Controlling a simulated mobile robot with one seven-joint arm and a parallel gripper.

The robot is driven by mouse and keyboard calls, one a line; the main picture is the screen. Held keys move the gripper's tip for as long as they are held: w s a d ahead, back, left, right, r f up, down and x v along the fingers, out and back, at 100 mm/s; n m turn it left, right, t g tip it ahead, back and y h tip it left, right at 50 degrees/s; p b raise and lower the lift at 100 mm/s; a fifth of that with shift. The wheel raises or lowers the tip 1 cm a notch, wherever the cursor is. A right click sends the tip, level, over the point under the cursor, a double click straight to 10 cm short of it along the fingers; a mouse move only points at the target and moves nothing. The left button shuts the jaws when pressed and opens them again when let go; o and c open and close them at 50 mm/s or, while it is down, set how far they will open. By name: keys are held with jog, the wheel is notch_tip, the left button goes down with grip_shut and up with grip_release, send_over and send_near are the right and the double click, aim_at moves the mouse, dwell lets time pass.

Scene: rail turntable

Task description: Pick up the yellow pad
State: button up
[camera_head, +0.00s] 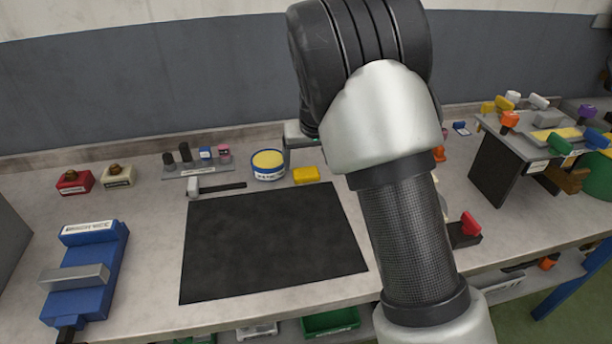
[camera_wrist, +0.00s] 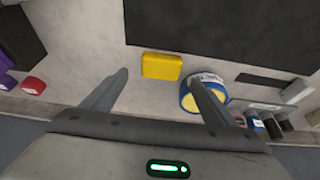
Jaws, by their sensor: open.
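The yellow pad (camera_head: 306,175) is a small yellow block on the bench, just behind the back edge of the black mat. In the wrist view the yellow pad (camera_wrist: 161,66) lies ahead of my gripper (camera_wrist: 162,88), between the lines of its two fingers and apart from both. My gripper is open and empty. Its right finger overlaps the round blue and white tin in the wrist view. In the head view my arm hides most of my gripper; only a small grey part shows behind the tin and pad.
The round tin (camera_head: 268,165) with a yellow top stands close to the pad. A black mat (camera_head: 270,245) covers the middle bench. A hammer (camera_head: 215,188), a rack of small items (camera_head: 197,168) and a blue vise (camera_head: 85,270) are to the left. A raised shelf (camera_head: 500,150) stands right.

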aim_at(306, 171)
jog(key=x, duration=0.4)
jog(key=shift+f, duration=0.4)
jog(key=shift+a, duration=0.1)
jog(key=c, duration=1.1)
jog(key=shift+r, duration=0.1)
notch_tip(306, 171, up, 10)
jog(key=shift+f+p, duration=0.1)
jog(key=shift+p, duration=0.3)
